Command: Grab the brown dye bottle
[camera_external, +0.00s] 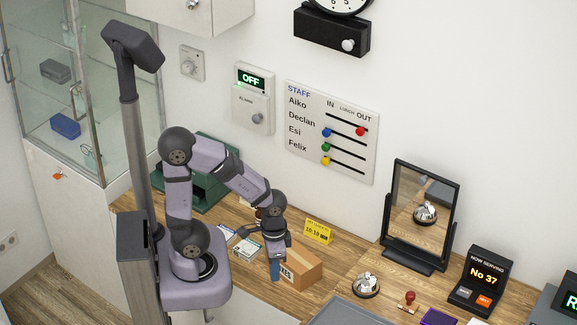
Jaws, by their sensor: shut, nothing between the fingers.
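My gripper (275,277) points down over the wooden counter and is shut with nothing in it. Its blue-tipped fingers are in front of the left side of a brown cardboard box (302,268) with partly hidden lettering. I cannot tell whether they touch it. I cannot make out a brown dye bottle for certain. Small items show partly behind my forearm and wrist, too hidden to identify.
Small white boxes (246,249) lie left of my gripper. A yellow sign (318,231) stands behind the cardboard box. A service bell (366,285), a red-handled stamp (409,300), a framed mirror (399,225) and a number display (481,282) are to the right. A grey tray (345,314) is in front.

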